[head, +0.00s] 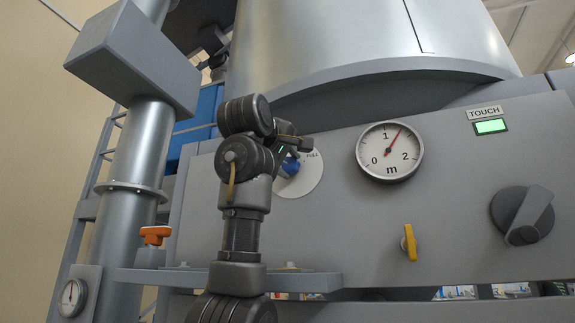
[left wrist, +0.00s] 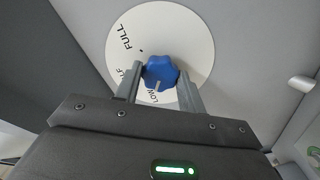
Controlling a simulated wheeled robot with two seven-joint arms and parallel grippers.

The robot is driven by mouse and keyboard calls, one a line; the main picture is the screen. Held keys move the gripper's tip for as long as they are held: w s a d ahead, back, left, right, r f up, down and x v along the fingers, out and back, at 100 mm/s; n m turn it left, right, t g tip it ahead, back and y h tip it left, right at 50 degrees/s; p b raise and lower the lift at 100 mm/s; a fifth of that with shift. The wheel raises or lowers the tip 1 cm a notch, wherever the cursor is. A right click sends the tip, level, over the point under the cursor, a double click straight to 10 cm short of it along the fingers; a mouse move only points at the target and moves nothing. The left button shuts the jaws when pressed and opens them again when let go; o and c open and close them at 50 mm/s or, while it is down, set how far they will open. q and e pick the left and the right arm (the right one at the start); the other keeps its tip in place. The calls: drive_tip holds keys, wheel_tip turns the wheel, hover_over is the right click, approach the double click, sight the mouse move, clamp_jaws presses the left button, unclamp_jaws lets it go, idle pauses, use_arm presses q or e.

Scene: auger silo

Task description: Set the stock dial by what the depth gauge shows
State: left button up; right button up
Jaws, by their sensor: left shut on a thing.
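The depth gauge (head: 390,151) is a round white dial marked 0, 1, 2 and "m". Its red needle points up and right, a little past 1. The stock dial is a blue lobed knob (left wrist: 160,72) on a round white plate (left wrist: 190,35) with FULL, a partly hidden HALF and LOW. A pale mark on the knob faces the lower edge, near LOW. My left gripper (left wrist: 159,82) is shut on the knob, one finger on each side. In the head view the left gripper (head: 300,148) partly covers the knob (head: 291,166). My right gripper is out of view.
On the same grey panel are a yellow tap handle (head: 409,243), a large dark rotary switch (head: 522,215) and a green lamp (head: 490,127) labelled TOUCH. An orange knob (head: 155,235) and a small gauge (head: 72,297) are at left. A ledge (head: 310,282) juts out below the panel.

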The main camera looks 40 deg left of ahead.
use_arm(q)
drive_tip(key=shift+n, duration=0.4)
idle(0.3)
drive_tip(key=o, duration=1)
drive_tip(key=shift+c, duration=0.2)
drive_tip(key=shift+s, duration=0.15)
drive_tip(key=shift+s+d+f+b, duration=0.15)
drive_tip(key=shift+s+b, duration=0.15)
drive_tip(key=shift+b, duration=0.15)
drive_tip(key=b+v, duration=0.4)
drive_tip(key=v, duration=0.6)
